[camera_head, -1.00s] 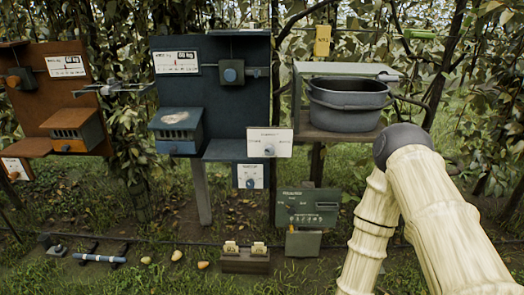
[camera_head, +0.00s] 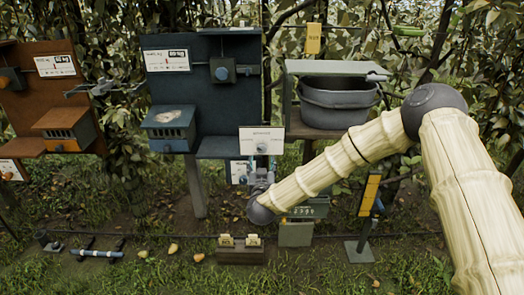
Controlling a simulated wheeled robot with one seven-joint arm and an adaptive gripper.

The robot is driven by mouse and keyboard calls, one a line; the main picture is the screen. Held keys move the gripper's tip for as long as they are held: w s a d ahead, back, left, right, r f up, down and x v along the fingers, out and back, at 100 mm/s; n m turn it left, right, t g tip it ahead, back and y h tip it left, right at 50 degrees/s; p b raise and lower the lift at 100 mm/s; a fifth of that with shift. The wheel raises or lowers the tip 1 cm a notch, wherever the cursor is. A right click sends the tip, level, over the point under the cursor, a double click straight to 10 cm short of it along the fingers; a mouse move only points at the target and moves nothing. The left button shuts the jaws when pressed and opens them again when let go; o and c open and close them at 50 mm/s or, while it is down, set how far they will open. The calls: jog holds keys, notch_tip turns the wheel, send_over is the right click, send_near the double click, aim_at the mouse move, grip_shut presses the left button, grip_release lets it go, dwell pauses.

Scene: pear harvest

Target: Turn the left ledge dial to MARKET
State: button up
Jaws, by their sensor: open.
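A white dial plate (camera_head: 261,138) with a small grey knob (camera_head: 262,148) stands at the right end of the blue station's ledge (camera_head: 222,147). A second white plate with a blue dial (camera_head: 241,173) hangs lower and is partly hidden by my gripper. At the far left, another white plate (camera_head: 14,171) with an orange knob (camera_head: 6,176) sits below the rust-coloured station's ledge. The lettering and the settings are too small to read. My gripper (camera_head: 262,167) is open, pointing up just below the grey knob; I cannot tell whether it touches the knob or plate.
A dark tub (camera_head: 340,102) stands on a shelf at the right. A grey-green box (camera_head: 308,208) is partly hidden behind my arm. A yellow-and-black post (camera_head: 369,194) stands right of it. A wooden block with tags (camera_head: 240,252) and several fruits lie on the ground.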

aim_at(262, 150)
jog(key=w+p, duration=0.2)
jog(key=w, duration=0.7)
jog(key=shift+w, duration=0.1)
jog(key=c, duration=1)
